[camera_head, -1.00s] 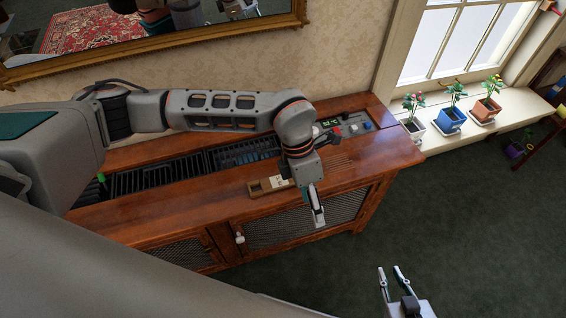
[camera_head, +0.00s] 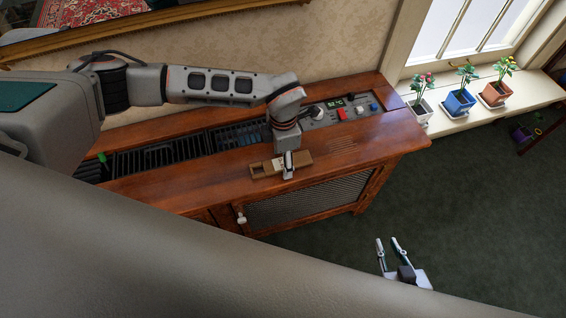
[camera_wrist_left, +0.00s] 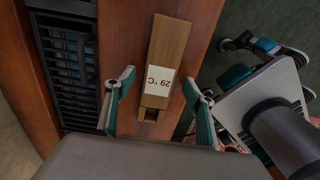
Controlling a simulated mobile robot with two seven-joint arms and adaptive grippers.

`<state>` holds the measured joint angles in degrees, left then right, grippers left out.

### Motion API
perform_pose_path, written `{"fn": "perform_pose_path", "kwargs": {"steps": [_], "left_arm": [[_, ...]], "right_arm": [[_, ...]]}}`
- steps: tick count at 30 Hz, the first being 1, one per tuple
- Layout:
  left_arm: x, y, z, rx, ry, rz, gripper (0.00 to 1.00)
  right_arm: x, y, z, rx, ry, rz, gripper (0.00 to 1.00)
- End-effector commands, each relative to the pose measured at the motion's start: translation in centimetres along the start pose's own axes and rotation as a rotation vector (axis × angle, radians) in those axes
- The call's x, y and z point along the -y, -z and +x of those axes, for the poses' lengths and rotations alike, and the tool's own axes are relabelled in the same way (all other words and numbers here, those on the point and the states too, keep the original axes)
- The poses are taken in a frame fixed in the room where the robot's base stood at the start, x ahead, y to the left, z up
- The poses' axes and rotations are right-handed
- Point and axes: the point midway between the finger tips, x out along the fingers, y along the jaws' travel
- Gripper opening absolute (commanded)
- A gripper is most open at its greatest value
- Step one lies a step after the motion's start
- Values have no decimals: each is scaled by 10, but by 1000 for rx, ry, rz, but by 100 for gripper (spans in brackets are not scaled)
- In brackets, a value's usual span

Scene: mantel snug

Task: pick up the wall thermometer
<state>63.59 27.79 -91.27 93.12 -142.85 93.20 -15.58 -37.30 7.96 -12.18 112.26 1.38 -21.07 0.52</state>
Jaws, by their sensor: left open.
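The wall thermometer (camera_head: 262,170) is a small wooden block with a white label. It lies on top of the wooden cabinet near its front edge. In the left wrist view the thermometer (camera_wrist_left: 168,50) shows its label reading 29 °C. My left gripper (camera_head: 288,172) is directly over it, and its arm hides part of it. In the left wrist view my left gripper (camera_wrist_left: 158,102) is open, with one finger on each side of the thermometer's label end. A gap shows on each side. My right gripper (camera_head: 392,246) is open and empty over the floor, away from the cabinet.
The wooden cabinet (camera_head: 215,185) has a black vent grille (camera_head: 160,155) and a control panel (camera_head: 340,108) with a display and knobs. Several potted plants stand on the windowsill (camera_head: 520,95) at right. A gilt mirror hangs behind. The dark green floor (camera_head: 470,200) at right is mostly clear.

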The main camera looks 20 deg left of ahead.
Motion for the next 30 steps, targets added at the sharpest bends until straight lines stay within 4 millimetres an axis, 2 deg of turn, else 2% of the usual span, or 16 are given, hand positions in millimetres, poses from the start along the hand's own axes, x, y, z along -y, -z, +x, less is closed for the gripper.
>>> {"fn": "perform_pose_path", "kwargs": {"steps": [7, 8, 12, 13, 23, 30], "left_arm": [[0, 0, 2, 1, -1, 0, 54], [0, 0, 2, 1, -1, 0, 52], [0, 0, 2, 1, -1, 0, 15], [0, 0, 2, 1, 0, 0, 13], [0, 0, 1, 2, -1, 0, 13], [-2, -1, -16, 3, -3, 0, 13]], "right_arm": [[-1, 2, 1, -3, -1, -1, 21], [-1, 2, 1, -3, -1, -1, 21], [-1, 3, 0, -5, -1, -1, 21], [-1, 3, 0, -5, -1, -1, 21], [-1, 4, 0, -7, -1, -1, 21], [-1, 5, 0, -7, -2, -1, 21]]}}
